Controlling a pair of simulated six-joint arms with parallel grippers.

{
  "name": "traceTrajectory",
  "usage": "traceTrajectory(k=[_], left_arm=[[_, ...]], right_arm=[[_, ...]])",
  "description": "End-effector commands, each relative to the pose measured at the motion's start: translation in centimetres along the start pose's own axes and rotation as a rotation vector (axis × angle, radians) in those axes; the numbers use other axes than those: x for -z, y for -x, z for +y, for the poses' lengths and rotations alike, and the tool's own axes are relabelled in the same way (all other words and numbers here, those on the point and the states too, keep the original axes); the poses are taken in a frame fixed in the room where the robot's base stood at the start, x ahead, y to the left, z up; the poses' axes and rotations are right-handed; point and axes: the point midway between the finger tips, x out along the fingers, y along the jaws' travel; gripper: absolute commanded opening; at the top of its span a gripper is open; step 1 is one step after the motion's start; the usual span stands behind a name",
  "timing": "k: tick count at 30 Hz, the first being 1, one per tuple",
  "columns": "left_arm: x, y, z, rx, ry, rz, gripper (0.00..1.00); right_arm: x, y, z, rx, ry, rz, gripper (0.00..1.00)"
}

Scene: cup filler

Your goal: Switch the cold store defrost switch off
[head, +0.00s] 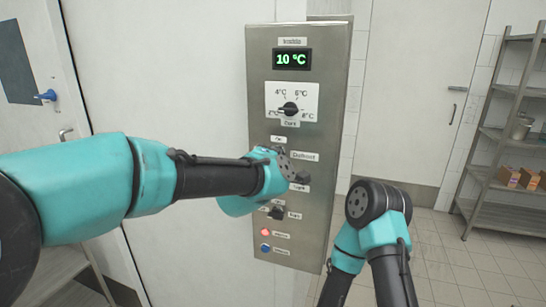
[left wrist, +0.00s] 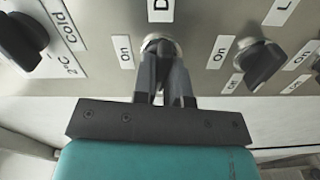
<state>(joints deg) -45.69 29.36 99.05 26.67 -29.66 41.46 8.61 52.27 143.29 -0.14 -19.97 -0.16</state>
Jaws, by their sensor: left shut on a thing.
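The steel control panel (head: 325,130) stands upright in the middle of the head view. The defrost switch is mostly hidden there behind my left gripper (head: 281,163); its Defrost label (head: 304,155) shows just to the right. In the left wrist view, my left gripper (left wrist: 166,88) is shut on the defrost switch (left wrist: 158,43), at its round metal collar. An On label (left wrist: 126,51) lies beside the switch. The fingers cover most of the lever, so I cannot tell its position. My right arm shows at the lower right of the head view, but its gripper cannot be made out.
Above the switch are a green 10 °C display (head: 291,59) and a temperature dial (head: 289,109). Below are the light knob (head: 300,177), another knob (head: 277,212), a red button (head: 265,232) and a blue button (head: 265,247). A metal shelf (head: 507,95) stands far right.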

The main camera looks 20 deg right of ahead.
Motion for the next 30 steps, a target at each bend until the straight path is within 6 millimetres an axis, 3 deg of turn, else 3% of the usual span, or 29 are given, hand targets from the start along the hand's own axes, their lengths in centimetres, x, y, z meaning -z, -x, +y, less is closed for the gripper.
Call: traceTrajectory(k=[10,26,27,30], left_arm=[[0.02,0.0,-0.06,-0.001,0.175,0.001,0.0],[0.02,0.01,-0.08,-0.001,0.205,0.001,0.0],[0.02,0.0,-0.08,0.0,0.205,0.001,0.17],[0.02,0.0,-0.09,0.0,0.205,0.001,0.26]], right_arm=[[0.0,0.0,0.0,0.0,0.0,0.0,0.43],[0.0,0.0,0.0,0.0,0.0,0.0,0.43],[0.0,0.0,0.0,0.0,0.0,0.0,0.43],[0.0,0.0,0.0,0.0,0.0,0.0,0.43]])
